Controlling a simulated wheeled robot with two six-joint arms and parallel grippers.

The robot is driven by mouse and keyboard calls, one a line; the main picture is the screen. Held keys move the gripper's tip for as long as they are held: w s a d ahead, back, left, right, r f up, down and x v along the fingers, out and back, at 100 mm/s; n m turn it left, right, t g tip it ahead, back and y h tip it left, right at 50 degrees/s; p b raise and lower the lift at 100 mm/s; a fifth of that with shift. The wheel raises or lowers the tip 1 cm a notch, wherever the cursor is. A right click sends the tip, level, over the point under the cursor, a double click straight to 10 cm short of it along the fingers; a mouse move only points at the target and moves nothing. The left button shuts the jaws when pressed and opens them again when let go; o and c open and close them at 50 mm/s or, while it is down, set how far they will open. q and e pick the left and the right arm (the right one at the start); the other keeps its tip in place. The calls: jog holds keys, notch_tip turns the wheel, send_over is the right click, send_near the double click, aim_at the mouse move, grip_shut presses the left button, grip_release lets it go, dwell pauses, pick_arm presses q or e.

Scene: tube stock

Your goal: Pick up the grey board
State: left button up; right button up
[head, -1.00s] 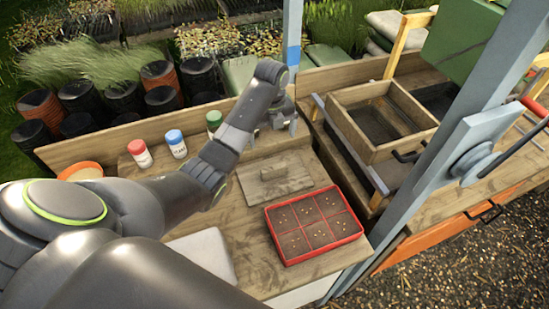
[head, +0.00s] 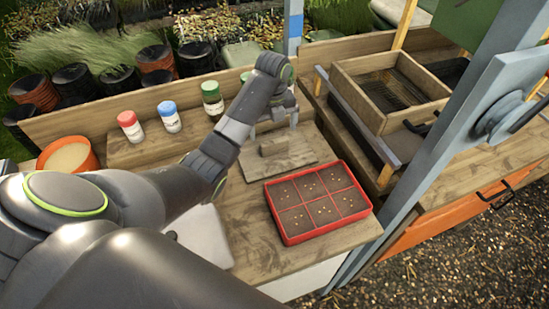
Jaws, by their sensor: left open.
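The grey board (head: 262,169) lies flat on the wooden bench, behind the red seed tray. A small block handle (head: 273,147) stands on top of it. My left gripper (head: 273,129) points down just behind the handle in the head view, with its two fingers apart and nothing between them. It appears apart from the handle, though its height above the board is hard to tell. My right gripper is not in view.
A red tray (head: 318,236) with six soil cells sits in front of the board. Red-capped (head: 130,126), blue-capped (head: 169,117) and green-capped (head: 212,101) bottles stand on the back ledge. A wooden sieve box (head: 385,119) and a grey-blue post (head: 420,180) stand to the right.

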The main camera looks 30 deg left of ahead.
aim_at(275, 141)
pick_arm(q)
notch_tip(275, 141, down, 3)
jog(key=shift+r+b, duration=0.1)
jog(key=shift+b, duration=0.9)
jog(key=shift+f+b, duration=0.8)
jog(key=shift+b, duration=0.05)
jog(key=shift+w+d+f, duration=0.1)
jog(key=shift+f, duration=0.25)
jog(key=shift+w+f, duration=0.1)
jog(key=shift+f, duration=1.35)
jog(key=c, duration=0.7)
jog(key=shift+c, duration=1)
jog(key=shift+r, duration=0.15)
